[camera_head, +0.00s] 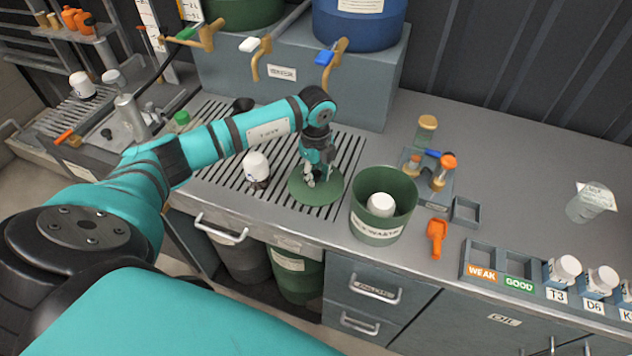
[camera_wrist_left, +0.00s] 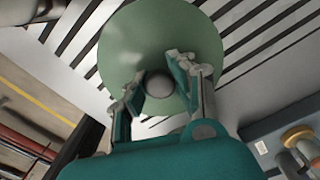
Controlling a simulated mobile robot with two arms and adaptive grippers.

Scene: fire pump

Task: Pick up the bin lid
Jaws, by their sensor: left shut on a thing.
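The bin lid (camera_head: 327,188) is a round green disc on the slatted drain grate, left of the green waste bin (camera_head: 377,233). I cannot tell whether the lid touches the grate. The bin stands open with a white-capped bottle (camera_head: 381,204) inside. My right gripper does not show.
A white-capped bottle (camera_head: 257,167) stands on the grate (camera_head: 225,175) left of the lid. An orange scoop-like item (camera_head: 437,235) and a small rack (camera_head: 430,183) lie right of the bin. Taps (camera_head: 333,62) hang behind. The counter farther right has free room.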

